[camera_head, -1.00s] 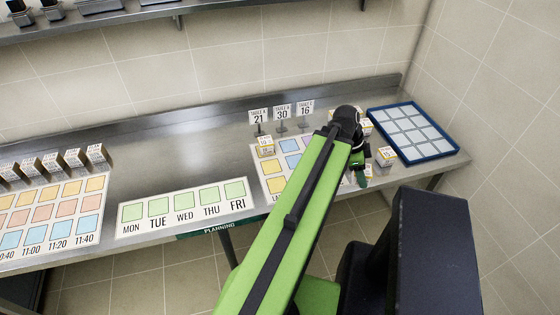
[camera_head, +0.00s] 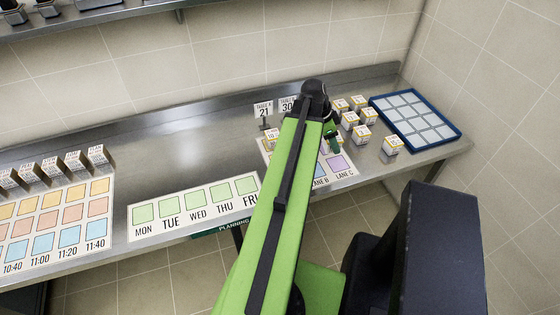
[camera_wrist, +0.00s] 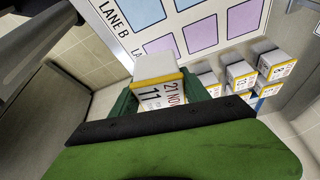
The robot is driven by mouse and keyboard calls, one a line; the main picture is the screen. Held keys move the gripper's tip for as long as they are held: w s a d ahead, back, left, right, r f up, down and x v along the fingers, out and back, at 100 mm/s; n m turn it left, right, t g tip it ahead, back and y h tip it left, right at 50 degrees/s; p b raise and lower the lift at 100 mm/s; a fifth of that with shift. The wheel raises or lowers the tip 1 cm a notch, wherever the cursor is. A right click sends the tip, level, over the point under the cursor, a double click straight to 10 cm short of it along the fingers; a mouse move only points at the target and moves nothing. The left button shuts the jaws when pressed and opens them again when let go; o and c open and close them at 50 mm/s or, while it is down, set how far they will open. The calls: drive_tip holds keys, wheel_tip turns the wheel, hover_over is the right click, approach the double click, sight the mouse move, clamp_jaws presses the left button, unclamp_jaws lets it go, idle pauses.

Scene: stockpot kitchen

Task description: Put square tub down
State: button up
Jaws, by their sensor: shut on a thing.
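My gripper (camera_wrist: 168,95) is shut on a square tub (camera_wrist: 158,68), white with a yellow band and a label reading "11" and "21 NOV". In the wrist view the tub sits between the green fingers, near the lane board (camera_wrist: 205,12) with its blue and purple squares. In the head view my gripper (camera_head: 328,140) is over the right part of the lane board (camera_head: 342,178), and my arm hides much of the board. I cannot tell whether the held tub touches the board.
Several similar tubs (camera_head: 362,134) stand right of the board, beside a blue-rimmed tray (camera_head: 457,133) of pale squares. One tub (camera_head: 271,136) stands on the board's left side. Table signs (camera_head: 263,110) stand behind. A weekday strip (camera_head: 190,207) lies left.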

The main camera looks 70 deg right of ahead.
drive_tip(key=w+d+n, duration=0.2)
drive_tip(key=w, duration=0.6)
drive_tip(key=shift+h, duration=0.3)
drive_tip(key=w+a+f+b, duration=0.1)
drive_tip(key=w+f+b, duration=0.1)
drive_tip(key=w, duration=0.1)
drive_tip(key=w+a+f+b, duration=0.2)
drive_tip(key=w, duration=0.1)
drive_tip(key=w+a+f+b, duration=0.1)
drive_tip(key=w+f+b, duration=0.1)
drive_tip(key=w, duration=0.2)
drive_tip(key=shift+a+f+b, duration=0.3)
drive_tip(key=shift+b, duration=0.1)
drive_tip(key=shift+w+a, duration=0.15)
drive_tip(key=shift+w, duration=0.2)
wheel_tip(320, 180, down, 4)
drive_tip(key=b, duration=0.4)
drive_tip(key=shift+f, duration=0.2)
drive_tip(key=shift+r, duration=0.25)
drive_tip(key=shift+f, duration=0.2)
drive_tip(key=o, duration=1.5)
